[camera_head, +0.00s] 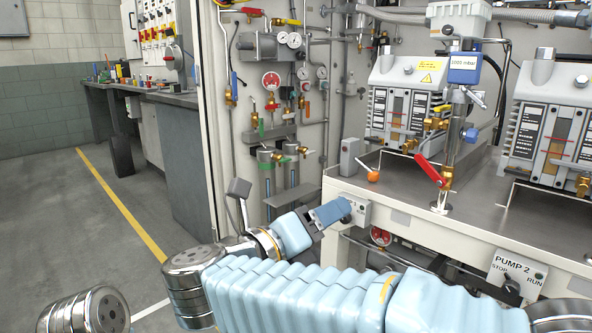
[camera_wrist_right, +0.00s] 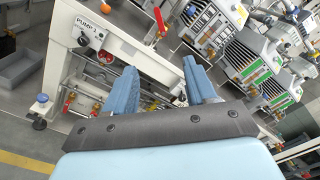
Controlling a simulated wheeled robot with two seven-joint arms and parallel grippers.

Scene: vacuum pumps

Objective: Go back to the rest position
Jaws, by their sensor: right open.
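My right gripper (camera_head: 331,212) is in front of the pump bench, its blue fingers overlapping the Pump 1 switch box (camera_head: 357,211) in the head view. In the right wrist view the right gripper (camera_wrist_right: 163,78) has its two blue fingers spread apart with nothing between them. The Pump 1 switch box (camera_wrist_right: 91,34) shows there to the upper left, clear of the fingers. From the head view I cannot tell how far the fingers are from the box. My left gripper is not in view.
Pump 2's switch box (camera_head: 517,272) is on the bench front at right. A red-handled valve (camera_head: 430,170) and an orange ball knob (camera_head: 373,176) stand above the bench. Piping fills the cabinet behind. Open floor (camera_head: 60,220) lies left.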

